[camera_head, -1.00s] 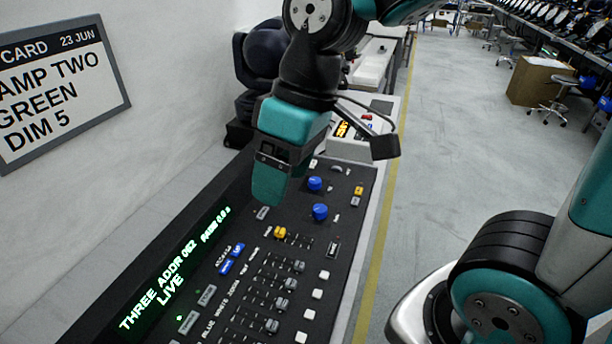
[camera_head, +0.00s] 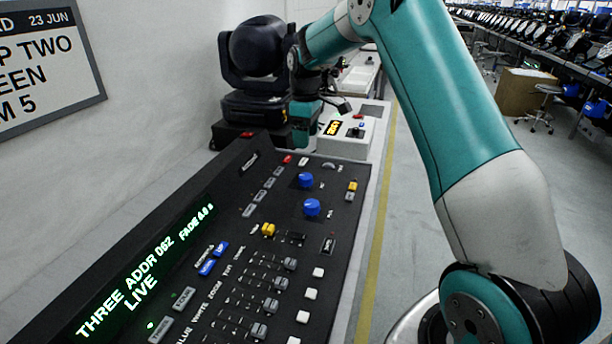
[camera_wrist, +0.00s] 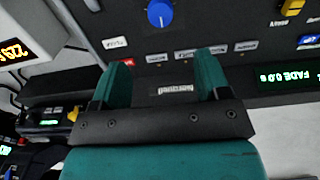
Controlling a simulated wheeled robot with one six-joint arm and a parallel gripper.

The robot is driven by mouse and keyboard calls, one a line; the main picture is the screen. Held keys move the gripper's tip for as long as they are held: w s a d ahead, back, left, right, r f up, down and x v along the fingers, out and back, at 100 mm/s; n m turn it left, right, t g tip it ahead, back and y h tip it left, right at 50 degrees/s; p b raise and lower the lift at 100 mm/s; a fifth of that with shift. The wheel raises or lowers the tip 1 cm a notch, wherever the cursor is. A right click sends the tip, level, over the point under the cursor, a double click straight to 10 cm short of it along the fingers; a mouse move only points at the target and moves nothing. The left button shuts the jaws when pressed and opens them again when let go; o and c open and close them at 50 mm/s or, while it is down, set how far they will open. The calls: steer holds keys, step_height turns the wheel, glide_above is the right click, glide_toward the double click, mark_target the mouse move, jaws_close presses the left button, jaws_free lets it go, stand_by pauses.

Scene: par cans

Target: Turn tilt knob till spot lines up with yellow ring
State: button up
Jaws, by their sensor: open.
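Two blue knobs stand on the black lighting console (camera_head: 215,250) in the head view, a far one (camera_head: 306,181) and a near one (camera_head: 312,207). Their labels are too small to read, so I cannot tell which is tilt. One blue knob (camera_wrist: 160,13) shows at the top of the wrist view, its white pointer mark visible. My gripper (camera_wrist: 163,78) is open and empty, its teal fingers apart, below that knob in the picture. In the head view my gripper (camera_head: 303,118) is at the console's far end, partly hidden. No light spot or yellow ring shows.
A black moving-head lamp (camera_head: 257,60) stands beyond the console, close to my gripper. A grey unit with an orange display (camera_head: 345,138) is beside it. Open floor lies to the right.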

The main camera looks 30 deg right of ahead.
mark_target(306, 176)
step_height(306, 176, down, 12)
steer(key=shift+f+p, duration=0.15)
steer(key=shift+p, duration=0.2)
steer(key=shift+c, duration=0.2)
steer(key=c, duration=0.9)
